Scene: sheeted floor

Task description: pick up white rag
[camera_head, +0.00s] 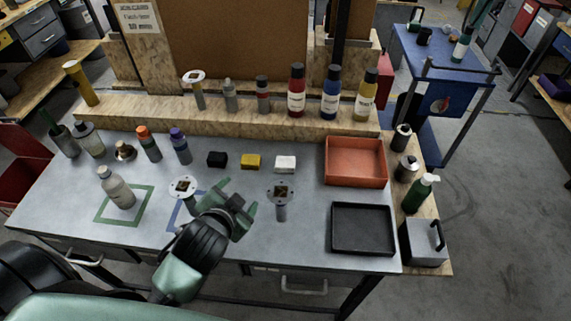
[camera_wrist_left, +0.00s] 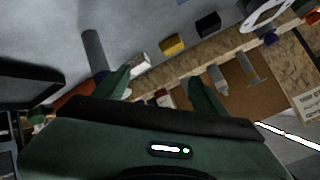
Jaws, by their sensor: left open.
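The white rag (camera_head: 285,163) looks like a small folded white block lying on the grey worktable, right of a yellow one. My left gripper (camera_head: 238,203) is open and empty over the table, in front of and to the left of the rag. In the left wrist view, the white rag (camera_wrist_left: 138,65) shows beyond the open fingers (camera_wrist_left: 160,88), close to the left finger and apart from it as far as I can tell. My right gripper is not in view.
A yellow block (camera_head: 250,162) and a black block (camera_head: 217,160) lie left of the rag. A flanged post (camera_head: 281,206) stands right of my gripper, another flanged piece (camera_head: 184,190) left. A red tray (camera_head: 356,182) and black tray (camera_head: 363,250) occupy the right side.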

